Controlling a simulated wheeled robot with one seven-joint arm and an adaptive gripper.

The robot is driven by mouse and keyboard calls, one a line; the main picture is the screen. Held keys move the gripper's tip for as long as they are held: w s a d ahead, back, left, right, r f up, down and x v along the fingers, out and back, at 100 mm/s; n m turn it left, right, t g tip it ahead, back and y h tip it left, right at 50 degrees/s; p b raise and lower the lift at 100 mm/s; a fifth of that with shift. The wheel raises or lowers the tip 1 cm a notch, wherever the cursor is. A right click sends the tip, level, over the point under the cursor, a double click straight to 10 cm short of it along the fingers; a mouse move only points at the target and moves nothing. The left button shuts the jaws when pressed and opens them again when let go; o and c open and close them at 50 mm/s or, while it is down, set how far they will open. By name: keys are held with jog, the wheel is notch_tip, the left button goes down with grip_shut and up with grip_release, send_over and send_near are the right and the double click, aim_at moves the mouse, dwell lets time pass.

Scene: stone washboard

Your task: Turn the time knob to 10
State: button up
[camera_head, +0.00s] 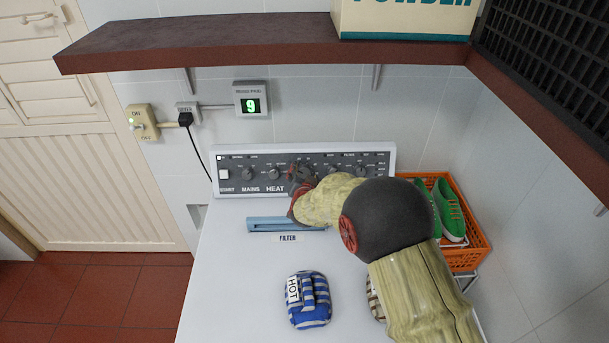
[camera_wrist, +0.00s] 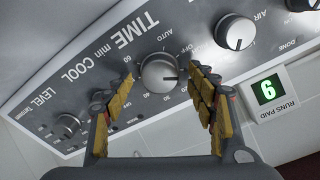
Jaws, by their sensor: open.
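The time knob (camera_wrist: 158,72) is a round silver-grey dial under the "TIME min" label in the wrist view, ringed by numbers and the words OFF and AUTO. A dark mark shows near its right side in that view, but I cannot read its exact setting. My gripper (camera_wrist: 160,76) is open, with one yellow-padded finger on each side of the knob. I cannot tell whether the pads touch it. In the head view my gripper (camera_head: 302,180) is at the control panel (camera_head: 233,189), and my arm hides part of the dial row.
Other knobs flank the time knob, including the air knob (camera_wrist: 235,32) and level knob (camera_wrist: 67,125). The runs-paid display (camera_head: 251,106) reads 9. A brown shelf (camera_head: 200,45) overhangs the panel. A striped HOT pad (camera_head: 308,300) lies on the white top; an orange basket (camera_head: 466,258) stands right.

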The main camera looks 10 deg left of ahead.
jog(key=v, duration=1.2)
jog(key=shift+w, duration=0.1)
jog(key=s+d+r+n+g+b, duration=0.1)
jog(key=s+d+r+g, duration=0.1)
jog(key=s+d+r, duration=0.6)
jog(key=s+d+r+n+g+b, duration=0.15)
jog(key=s+d+r, duration=0.35)
jog(key=d, duration=0.5)
jog(key=s+d+g+h, duration=0.1)
jog(key=s+d+g, duration=0.1)
jog(key=s+d, duration=0.6)
jog(key=s+d+g+h+b, duration=0.1)
jog(key=s+d+g+h, duration=0.1)
jog(key=s+d, duration=0.6)
jog(key=s, duration=0.6)
jog(key=shift+s+d+f, duration=0.15)
jog(key=shift+s+f, duration=0.2)
jog(key=shift+f, duration=0.05)
jog(key=shift+n, duration=0.25)
jog(key=shift+c, duration=0.4)
